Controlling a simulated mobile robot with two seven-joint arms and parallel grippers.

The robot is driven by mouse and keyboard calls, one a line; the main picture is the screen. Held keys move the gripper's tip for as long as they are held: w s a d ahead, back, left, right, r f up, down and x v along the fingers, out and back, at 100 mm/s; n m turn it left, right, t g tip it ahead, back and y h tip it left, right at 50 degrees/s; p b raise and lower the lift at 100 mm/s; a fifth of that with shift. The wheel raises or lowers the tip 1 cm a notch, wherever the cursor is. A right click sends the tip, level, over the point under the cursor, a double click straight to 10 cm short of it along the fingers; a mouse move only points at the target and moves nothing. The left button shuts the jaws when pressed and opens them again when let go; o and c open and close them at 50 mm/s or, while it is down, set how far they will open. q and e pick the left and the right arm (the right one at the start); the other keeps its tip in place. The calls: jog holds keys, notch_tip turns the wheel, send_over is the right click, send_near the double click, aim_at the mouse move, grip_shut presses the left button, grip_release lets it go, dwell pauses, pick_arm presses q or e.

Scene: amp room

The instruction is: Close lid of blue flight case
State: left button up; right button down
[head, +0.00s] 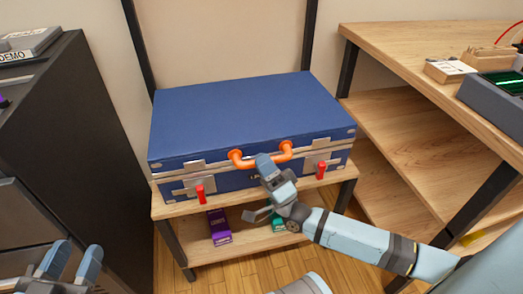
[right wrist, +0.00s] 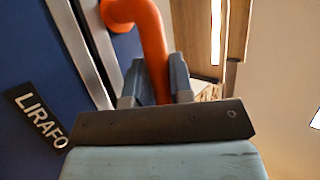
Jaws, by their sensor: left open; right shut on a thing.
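The blue flight case (head: 240,115) sits on a wooden shelf, with its lid lying flat over the base. Metal strips run along its front seam, and I cannot tell whether a thin gap is left there. An orange handle (head: 236,158) is on the front edge, between two metal latches with red tabs (head: 200,194) (head: 321,170). My right gripper (head: 268,165) is shut on the orange handle; the right wrist view shows the handle (right wrist: 150,40) between its fingers (right wrist: 157,82). My left gripper (head: 70,262) is open and empty at the lower left, away from the case.
The shelf unit (head: 172,210) holds a purple box (head: 219,226) and a green box (head: 278,222) on its lower board. A dark cabinet (head: 75,130) stands close on the left. A wooden bench (head: 400,55) with equipment stands on the right.

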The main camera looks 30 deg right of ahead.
jog(key=shift+w+d+f, duration=0.1)
jog(key=shift+d+f, duration=0.2)
jog(key=shift+f, duration=0.2)
pick_arm(q)
jog(key=shift+w+r, duration=0.15)
jog(key=shift+r, duration=0.25)
pick_arm(e)
jog(key=c, duration=1.4)
grip_release()
jog(key=o, duration=0.4)
jog(key=shift+f, duration=0.15)
pick_arm(q)
jog(key=shift+f, duration=0.25)
jog(key=shift+f, duration=0.1)
pick_arm(e)
jog(key=shift+a, duration=0.2)
